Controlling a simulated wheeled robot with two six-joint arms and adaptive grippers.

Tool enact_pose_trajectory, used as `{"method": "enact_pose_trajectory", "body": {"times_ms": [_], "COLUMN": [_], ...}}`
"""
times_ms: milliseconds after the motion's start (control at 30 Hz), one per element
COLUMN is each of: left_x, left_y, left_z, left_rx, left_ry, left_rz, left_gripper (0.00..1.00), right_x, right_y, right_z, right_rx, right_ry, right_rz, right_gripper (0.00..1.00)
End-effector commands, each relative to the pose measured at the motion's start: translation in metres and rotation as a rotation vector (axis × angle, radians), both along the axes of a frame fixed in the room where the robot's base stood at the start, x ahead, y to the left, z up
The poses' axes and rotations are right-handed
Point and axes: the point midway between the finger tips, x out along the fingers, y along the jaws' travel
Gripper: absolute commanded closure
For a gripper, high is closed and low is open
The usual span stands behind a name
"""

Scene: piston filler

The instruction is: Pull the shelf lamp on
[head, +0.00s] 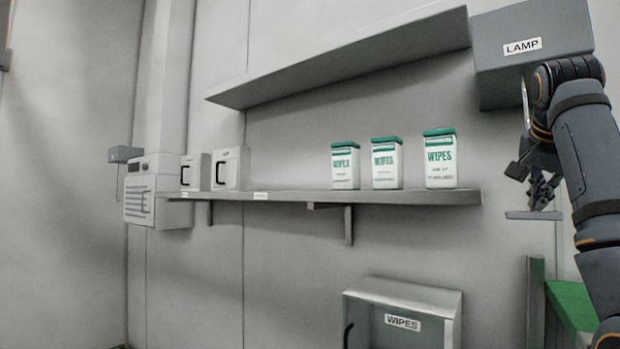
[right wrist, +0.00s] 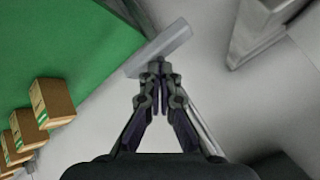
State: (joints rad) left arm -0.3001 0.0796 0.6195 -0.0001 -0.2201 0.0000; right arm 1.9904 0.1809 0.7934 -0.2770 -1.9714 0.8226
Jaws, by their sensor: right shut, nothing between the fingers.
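The grey lamp box (head: 530,75) with a LAMP label is on the wall at the upper right of the head view. A thin pale rod (head: 525,105) comes down from it and passes behind my right gripper. A flat grey bar (head: 533,215) shows below the gripper; the bar also shows in the right wrist view (right wrist: 172,45). My right gripper (head: 541,198) points down with its fingertips close to the bar. In the wrist view its fingers (right wrist: 160,70) are shut and empty; I cannot tell if they touch the bar. My left gripper is not in view.
A wall shelf (head: 400,197) holds several white canisters and boxes, left of my right arm. A cabinet labelled WIPES (head: 400,305) is below. A green surface (right wrist: 60,40) with several brown cartons (right wrist: 53,100) lies below the right gripper.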

Motion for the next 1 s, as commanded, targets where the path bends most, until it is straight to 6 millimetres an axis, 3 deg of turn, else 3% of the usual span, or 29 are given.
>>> {"method": "enact_pose_trajectory", "body": {"times_ms": [1000], "left_x": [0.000], "left_y": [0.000], "left_z": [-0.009], "left_rx": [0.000], "left_ry": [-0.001], "left_rz": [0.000], "left_gripper": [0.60], "right_x": [0.000], "right_y": [0.000], "right_z": [-0.011], "right_rx": [0.000], "right_ry": [0.002], "right_rz": [-0.001], "right_gripper": [1.00]}}
